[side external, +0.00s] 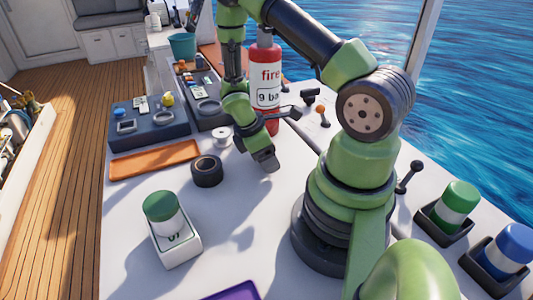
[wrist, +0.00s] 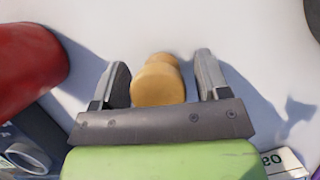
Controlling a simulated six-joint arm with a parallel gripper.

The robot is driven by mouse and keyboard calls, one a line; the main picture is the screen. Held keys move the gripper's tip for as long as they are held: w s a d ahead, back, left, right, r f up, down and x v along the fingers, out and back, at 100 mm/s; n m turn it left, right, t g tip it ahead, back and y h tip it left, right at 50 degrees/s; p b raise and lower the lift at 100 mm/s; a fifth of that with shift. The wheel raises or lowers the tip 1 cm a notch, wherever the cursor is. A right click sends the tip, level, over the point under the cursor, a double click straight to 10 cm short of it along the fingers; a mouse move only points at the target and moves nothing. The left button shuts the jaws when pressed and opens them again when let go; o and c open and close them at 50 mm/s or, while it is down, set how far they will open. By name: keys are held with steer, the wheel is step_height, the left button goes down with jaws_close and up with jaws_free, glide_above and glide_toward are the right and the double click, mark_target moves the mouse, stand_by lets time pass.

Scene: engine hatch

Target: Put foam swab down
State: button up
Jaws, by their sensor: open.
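A tan, rounded foam piece (wrist: 158,80), which looks like the foam swab, stands on the white surface between the fingers of my gripper (wrist: 162,74) in the wrist view. A gap shows on each side of it, so the fingers are open and not pressing on it. In the side view my gripper (side external: 265,160) is low over the white worktop, just in front of the red fire extinguisher. The foam piece is not visible in the side view, hidden by my gripper.
The red fire extinguisher (side external: 264,82) stands close to my gripper and also shows in the wrist view (wrist: 28,65). A black tape roll (side external: 207,171), a white spool (side external: 221,138) and an orange tray (side external: 155,160) lie to the left. A green-capped container (side external: 162,207) sits in a white holder, front left.

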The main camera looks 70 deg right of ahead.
steer(key=w+a+r+m+t, duration=0.1)
steer(key=a+r+m, duration=0.15)
steer(key=r, duration=0.45)
steer(key=w+a+r+m+t+y, duration=0.1)
steer(key=a+r+t, duration=0.15)
steer(key=r, duration=0.55)
steer(key=w+a+r+m+t, duration=0.1)
steer(key=a+r+m, duration=0.1)
steer(key=a+r, duration=0.35)
steer(key=s+a+r+m+t+y, duration=0.3)
steer(key=s+a+r+m+t, duration=0.2)
steer(key=r, duration=0.4)
steer(key=s+t, duration=0.1)
steer(key=s, duration=0.1)
steer(key=shift+s+a+r+m+y, duration=0.25)
steer(key=shift+s+a+m+y, duration=0.1)
steer(key=shift+s+y, duration=0.05)
